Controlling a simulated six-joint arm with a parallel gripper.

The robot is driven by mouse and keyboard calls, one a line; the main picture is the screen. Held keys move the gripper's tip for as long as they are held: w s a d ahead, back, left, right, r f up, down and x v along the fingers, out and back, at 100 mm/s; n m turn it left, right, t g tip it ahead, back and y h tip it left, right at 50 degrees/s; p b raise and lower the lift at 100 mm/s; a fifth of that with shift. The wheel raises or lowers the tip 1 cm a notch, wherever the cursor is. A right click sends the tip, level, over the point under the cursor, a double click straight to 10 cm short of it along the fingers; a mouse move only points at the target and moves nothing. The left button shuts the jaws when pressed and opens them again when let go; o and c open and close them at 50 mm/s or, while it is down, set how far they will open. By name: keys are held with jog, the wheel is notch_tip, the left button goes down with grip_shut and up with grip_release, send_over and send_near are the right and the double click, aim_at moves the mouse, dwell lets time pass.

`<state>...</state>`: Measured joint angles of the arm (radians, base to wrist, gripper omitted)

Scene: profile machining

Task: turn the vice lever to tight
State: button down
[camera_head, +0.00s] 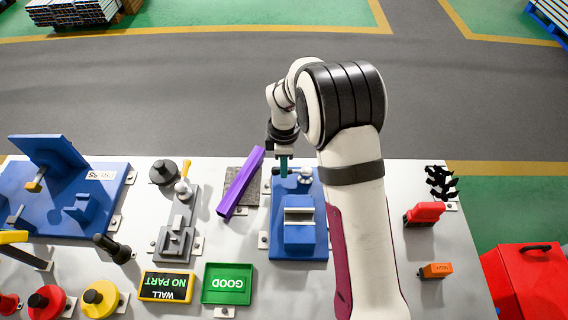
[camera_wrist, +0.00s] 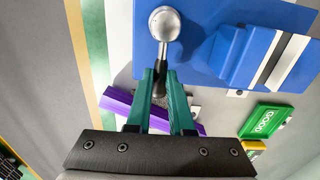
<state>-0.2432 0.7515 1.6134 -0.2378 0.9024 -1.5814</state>
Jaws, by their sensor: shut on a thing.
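The blue vice (camera_head: 299,236) stands on the table, with its jaw block and base plate showing. In the wrist view its blue body (camera_wrist: 245,50) fills the upper right. The lever (camera_wrist: 160,84) is a dark rod with a silver ball knob (camera_wrist: 165,22); the knob also shows in the head view at the vice's far end (camera_head: 305,174). My gripper (camera_head: 283,172) is over the far end of the vice. In the wrist view its teal fingers (camera_wrist: 162,76) are shut on the lever, below the ball. The fingers partly hide the rod.
A purple profile (camera_head: 240,182) lies left of the vice on a dark pad. A grey clamp (camera_head: 176,240) stands left. A red object (camera_head: 425,213) and an orange block (camera_head: 435,270) are right.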

jog(key=c, duration=0.8)
grip_release()
notch_tip(320, 180, up, 16)
jog(key=shift+f, duration=0.1)
jog(key=s+d+r+m+y, duration=0.1)
jog(key=s+d+r+m, duration=0.15)
jog(key=s+m, duration=0.55)
jog(key=s+d+r+m, duration=0.2)
jog(key=s+d+m, duration=0.25)
jog(key=s, duration=0.45)
jog(key=s+f+m, duration=0.4)
jog(key=s+m, duration=0.7)
jog(key=s, duration=0.2)
jog(key=shift+s+d+y, duration=0.15)
jog(key=shift+s+y, duration=0.05)
jog(key=shift+y, duration=0.2)
